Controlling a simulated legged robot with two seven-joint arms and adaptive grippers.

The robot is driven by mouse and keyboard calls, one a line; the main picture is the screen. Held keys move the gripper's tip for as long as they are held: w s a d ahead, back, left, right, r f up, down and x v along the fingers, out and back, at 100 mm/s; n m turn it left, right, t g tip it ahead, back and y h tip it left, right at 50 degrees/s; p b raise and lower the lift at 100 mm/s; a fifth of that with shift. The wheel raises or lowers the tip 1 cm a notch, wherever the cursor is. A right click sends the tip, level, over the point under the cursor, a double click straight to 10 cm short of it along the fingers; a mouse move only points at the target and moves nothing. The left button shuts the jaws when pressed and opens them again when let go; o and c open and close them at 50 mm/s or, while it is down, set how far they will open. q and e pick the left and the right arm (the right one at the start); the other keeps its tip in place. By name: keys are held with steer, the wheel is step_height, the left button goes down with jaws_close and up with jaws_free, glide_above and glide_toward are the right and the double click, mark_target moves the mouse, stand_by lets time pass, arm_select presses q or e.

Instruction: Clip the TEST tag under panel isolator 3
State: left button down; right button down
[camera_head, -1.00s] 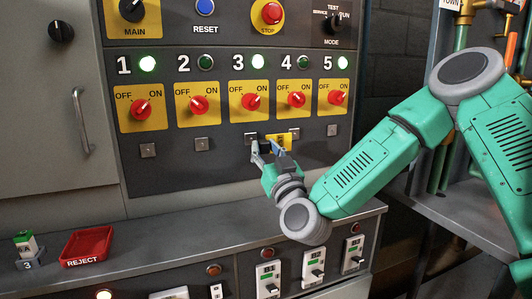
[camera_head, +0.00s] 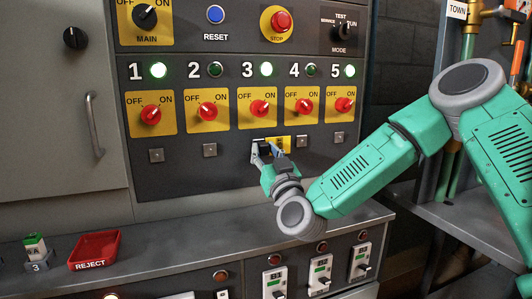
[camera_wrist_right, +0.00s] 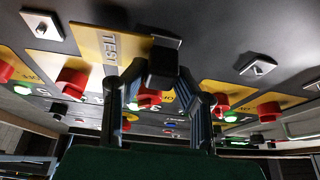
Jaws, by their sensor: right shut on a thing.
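The yellow TEST tag (camera_head: 285,141) is at the panel's lower strip, below and slightly right of the red knob of isolator 3 (camera_head: 259,108). In the right wrist view the tag (camera_wrist_right: 105,46) shows its lettering and a black block (camera_wrist_right: 165,62) at its end. My right gripper (camera_head: 268,151) is at the tag; in the wrist view its fingers (camera_wrist_right: 160,78) are shut on that black block. The small square plate under isolator 3 is mostly hidden by the gripper and tag. I cannot tell whether the tag touches it. My left gripper is not in view.
Similar square plates sit under isolator 2 (camera_head: 209,150) and isolator 4 (camera_head: 302,141). A red REJECT tray (camera_head: 95,250) and a small green-and-white item (camera_head: 35,246) stand on the ledge at left. Breaker modules (camera_head: 320,275) line the front below.

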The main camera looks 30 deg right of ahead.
steer(key=shift+a, duration=0.2)
steer(key=shift+d, duration=0.5)
steer(key=shift+a, duration=0.25)
steer(key=shift+a+r+p, duration=0.1)
steer(key=shift+a+p, duration=0.05)
steer(key=shift+p, duration=0.15)
stand_by(0.7)
steer(key=shift+w, duration=0.5)
steer(key=c, duration=1.2)
jaws_free()
